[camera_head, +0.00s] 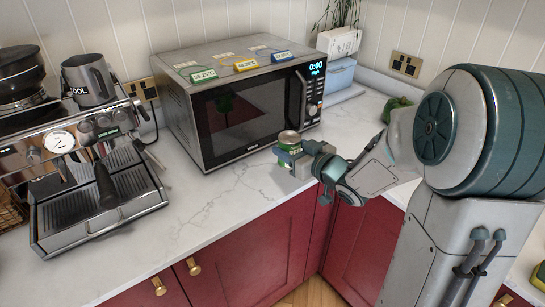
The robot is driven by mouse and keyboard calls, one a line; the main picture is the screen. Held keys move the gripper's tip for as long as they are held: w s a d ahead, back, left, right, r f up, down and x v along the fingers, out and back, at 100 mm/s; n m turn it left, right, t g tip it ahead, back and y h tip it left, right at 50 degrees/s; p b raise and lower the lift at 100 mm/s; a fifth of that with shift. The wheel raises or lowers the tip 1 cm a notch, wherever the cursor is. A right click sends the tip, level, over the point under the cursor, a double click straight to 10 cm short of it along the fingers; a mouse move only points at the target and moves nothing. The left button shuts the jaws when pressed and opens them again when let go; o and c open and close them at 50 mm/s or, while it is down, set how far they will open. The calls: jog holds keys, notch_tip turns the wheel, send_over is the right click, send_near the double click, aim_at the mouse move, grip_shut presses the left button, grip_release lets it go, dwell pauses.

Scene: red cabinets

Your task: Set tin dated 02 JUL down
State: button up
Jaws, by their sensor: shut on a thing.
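A small green tin (290,141) with a bare metal top is in my gripper (292,155), just in front of the right part of the microwave. My gripper is shut around the tin near the front edge of the white marble counter (215,210). I cannot tell whether the tin's base touches the counter. The fingers hide part of the tin, and no date on it is readable.
A microwave (245,118) with several small labels on top stands behind. A coffee machine (95,170) is at left. A green pepper (397,105) and a blue box (341,73) are at right. The marble left of my gripper is clear.

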jog(key=a+f, duration=0.1)
jog(key=a, duration=0.1)
jog(key=a+f, duration=0.2)
jog(key=a, duration=0.1)
jog(key=a+f, duration=0.2)
jog(key=a, duration=0.1)
jog(key=shift+a+f, duration=0.1)
jog(key=shift+a, duration=0.05)
jog(key=shift+f, duration=1.95)
jog(key=shift+f+b, duration=0.2)
jog(key=shift+b, duration=0.25)
jog(key=o, duration=1.1)
jog(key=shift+c, duration=0.2)
jog(key=shift+r, duration=0.1)
